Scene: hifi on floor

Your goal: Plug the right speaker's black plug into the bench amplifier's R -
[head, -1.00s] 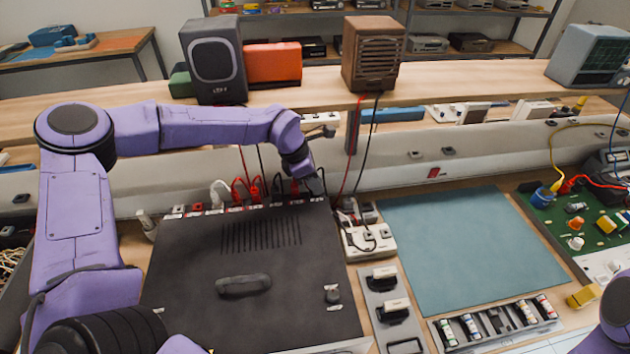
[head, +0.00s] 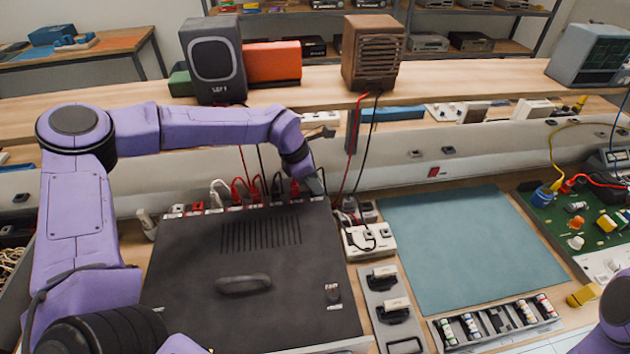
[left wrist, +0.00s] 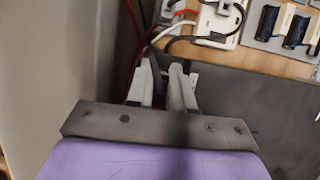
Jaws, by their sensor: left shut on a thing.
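The bench amplifier (head: 200,290) is the wide black box, with a row of small labelled sockets and red and black plugs along its rear edge. My left gripper (head: 316,186) is at the right end of that row. In the left wrist view its grey fingers (left wrist: 164,84) are shut on what looks like the black plug, mostly hidden between them; a black lead runs up from there. Whether the plug touches a socket cannot be told. The right speaker (head: 373,52) is the brown box on the shelf, with red and black leads hanging down.
The left speaker (head: 212,62) is the dark box on the same shelf. A white power strip (head: 368,240) and a red lead (left wrist: 132,20) are close to my left gripper. A blue-green mat (head: 470,245) lies clear on the right.

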